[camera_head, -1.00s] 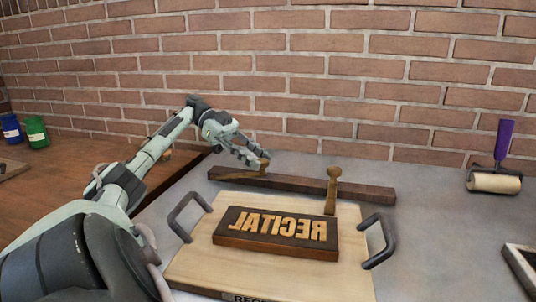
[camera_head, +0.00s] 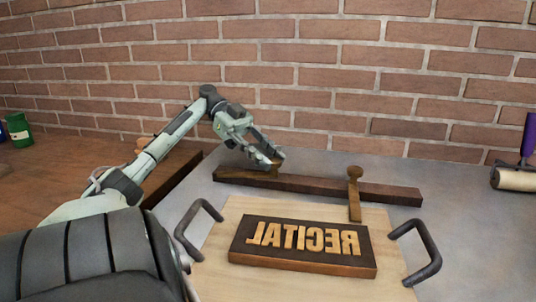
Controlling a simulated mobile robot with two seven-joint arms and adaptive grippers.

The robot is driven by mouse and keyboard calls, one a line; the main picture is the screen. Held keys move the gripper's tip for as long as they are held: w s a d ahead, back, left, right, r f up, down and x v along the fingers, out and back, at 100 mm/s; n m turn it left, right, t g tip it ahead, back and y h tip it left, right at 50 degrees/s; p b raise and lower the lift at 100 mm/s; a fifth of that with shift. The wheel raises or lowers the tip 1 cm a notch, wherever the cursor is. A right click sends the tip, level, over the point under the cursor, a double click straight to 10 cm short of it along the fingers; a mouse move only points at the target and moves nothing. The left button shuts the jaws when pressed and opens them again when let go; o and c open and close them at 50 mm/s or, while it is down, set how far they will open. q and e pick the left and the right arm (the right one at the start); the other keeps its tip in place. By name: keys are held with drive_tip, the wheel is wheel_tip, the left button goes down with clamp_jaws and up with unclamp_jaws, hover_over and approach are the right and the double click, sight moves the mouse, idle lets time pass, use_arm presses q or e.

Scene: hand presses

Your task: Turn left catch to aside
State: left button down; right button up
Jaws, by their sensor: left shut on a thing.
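The left catch (camera_head: 259,172) is a wooden piece on the dark wooden bar (camera_head: 320,187) behind the board. It lies roughly along the bar, its narrow end to the left. My left gripper (camera_head: 273,158) is shut on the left catch at its knob end; the fingers partly hide it. The right catch (camera_head: 354,190) has a round knob and points forward off the bar towards the board. My right gripper is not in view.
A pale board (camera_head: 213,221) with two dark handles carries a dark block (camera_head: 304,247) with raised mirrored letters. A roller (camera_head: 513,179) with a purple handle is at right. A green jar (camera_head: 19,130) stands far left. A brick wall closes the back.

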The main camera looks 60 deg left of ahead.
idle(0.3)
use_arm(q)
drive_tip(key=c, duration=1.2)
unclamp_jaws()
wheel_tip(320, 180, up, 10)
